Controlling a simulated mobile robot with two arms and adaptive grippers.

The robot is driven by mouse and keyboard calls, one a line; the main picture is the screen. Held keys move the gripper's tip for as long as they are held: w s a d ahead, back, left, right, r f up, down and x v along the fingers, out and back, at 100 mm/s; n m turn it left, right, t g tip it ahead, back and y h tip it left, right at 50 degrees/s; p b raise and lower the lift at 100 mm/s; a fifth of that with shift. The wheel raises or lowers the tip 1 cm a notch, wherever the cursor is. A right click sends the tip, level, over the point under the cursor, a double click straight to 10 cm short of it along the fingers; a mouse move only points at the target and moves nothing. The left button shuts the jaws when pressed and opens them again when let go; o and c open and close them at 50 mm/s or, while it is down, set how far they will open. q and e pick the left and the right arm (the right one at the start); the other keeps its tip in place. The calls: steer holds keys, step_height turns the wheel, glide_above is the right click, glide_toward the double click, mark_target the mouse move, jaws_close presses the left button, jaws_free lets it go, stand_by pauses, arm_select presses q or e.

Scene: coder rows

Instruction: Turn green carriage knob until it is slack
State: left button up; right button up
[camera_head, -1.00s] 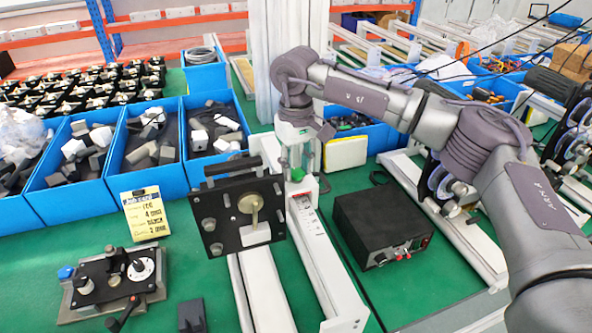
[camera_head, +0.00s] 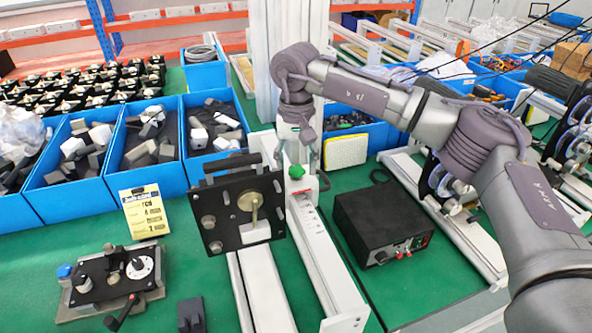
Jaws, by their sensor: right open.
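The green carriage knob (camera_head: 296,171) sits on the carriage of the white rail (camera_head: 322,255), near a red part, in the middle of the view. My right gripper (camera_head: 298,158) points down just above the knob. Its fingers are open and nothing shows between them. I cannot tell whether a fingertip touches the knob. The black plate (camera_head: 238,212) with a brass-coloured knob stands upright just left of the carriage. My left gripper is not in view.
Blue bins (camera_head: 152,160) with grey and white parts stand at the left behind a yellow card (camera_head: 144,212). A black box (camera_head: 383,226) is right of the rail. A control fixture (camera_head: 112,282) lies front left.

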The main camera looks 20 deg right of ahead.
steer(key=m, duration=0.3)
steer(key=shift+m, duration=0.3)
steer(key=m, duration=0.3)
steer(key=shift+b, duration=0.3)
steer(key=m, duration=0.3)
steer(key=shift+m, duration=0.3)
steer(key=m, duration=0.3)
steer(key=shift+m, duration=0.4)
